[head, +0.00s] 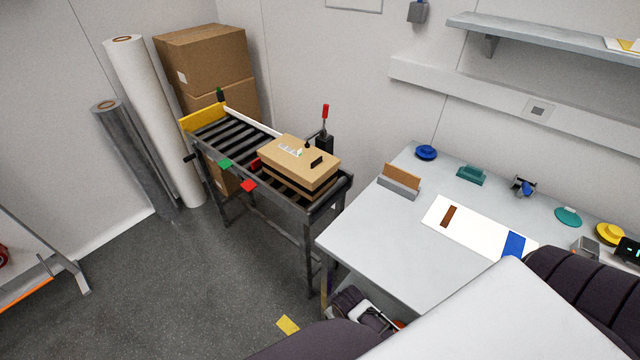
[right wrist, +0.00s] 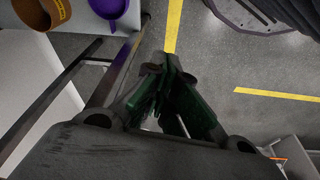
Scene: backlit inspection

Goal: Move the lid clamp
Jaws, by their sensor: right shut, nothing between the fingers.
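The lid clamp (head: 325,130) stands at the far side of the conveyor, behind a cardboard box. It is black with an upright red handle, and the box hides its lower part. The cardboard box (head: 302,165) sits closed on the right end of the roller conveyor (head: 237,140), with a dark band around its lower part. My right gripper (right wrist: 165,75) shows in the right wrist view, pointing down over the floor. Its dark green-padded fingers are shut and empty, away from the clamp. My left gripper is not in view.
A grey worktable (head: 370,235) stands right of the conveyor, bearing a lit white panel (head: 475,228) and small parts. Tall rolls (head: 150,110) and stacked cartons (head: 205,60) stand behind the conveyor. A purple mug (right wrist: 110,10) is near the right gripper.

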